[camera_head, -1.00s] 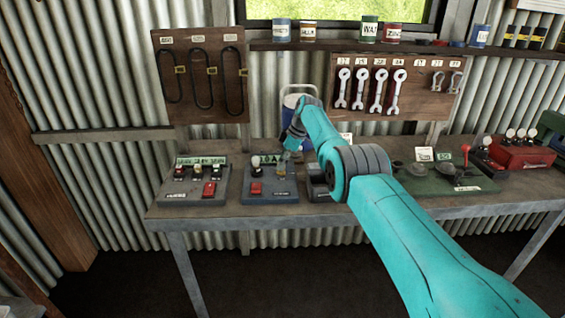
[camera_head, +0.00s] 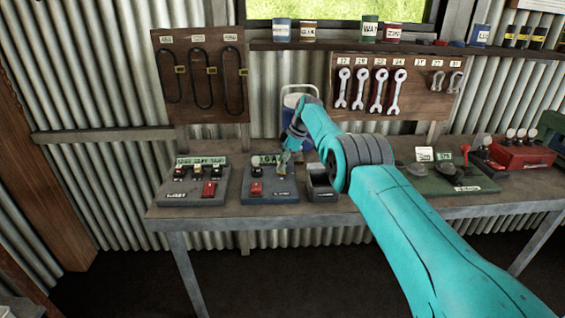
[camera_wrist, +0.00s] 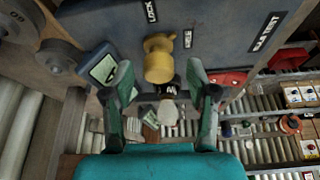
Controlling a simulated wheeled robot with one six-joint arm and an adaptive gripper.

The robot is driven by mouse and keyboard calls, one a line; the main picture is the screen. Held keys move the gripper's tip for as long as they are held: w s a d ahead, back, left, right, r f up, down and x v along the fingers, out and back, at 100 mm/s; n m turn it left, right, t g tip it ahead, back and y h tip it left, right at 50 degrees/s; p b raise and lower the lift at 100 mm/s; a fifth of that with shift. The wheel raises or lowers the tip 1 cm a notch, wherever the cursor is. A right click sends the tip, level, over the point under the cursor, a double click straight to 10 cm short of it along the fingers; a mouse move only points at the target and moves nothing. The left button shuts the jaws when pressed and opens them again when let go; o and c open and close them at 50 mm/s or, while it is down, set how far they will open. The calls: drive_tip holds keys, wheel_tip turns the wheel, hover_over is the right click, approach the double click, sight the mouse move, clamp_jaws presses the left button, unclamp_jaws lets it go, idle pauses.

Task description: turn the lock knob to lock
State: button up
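The lock knob, a yellow rounded knob (camera_wrist: 158,58), stands on a dark grey panel (camera_wrist: 215,45) in the wrist view. The panel bears a LOCK label (camera_wrist: 151,10) above the knob and a USE label (camera_wrist: 187,39) to its upper right. My gripper (camera_wrist: 160,72) is open, with one green-grey finger on each side of the knob and visible gaps between. In the head view my gripper (camera_head: 285,160) is over the right part of the middle panel (camera_head: 284,192).
A red part (camera_wrist: 228,78) and a pale bulb-shaped part (camera_wrist: 168,113) are near the fingers. A small open dark box (camera_head: 321,190) is right of the middle panel. Another switch panel (camera_head: 175,200) is on the left. Free bench shows along the front edge.

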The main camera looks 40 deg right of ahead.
wheel_tip(320, 180, up, 10)
idle(0.7)
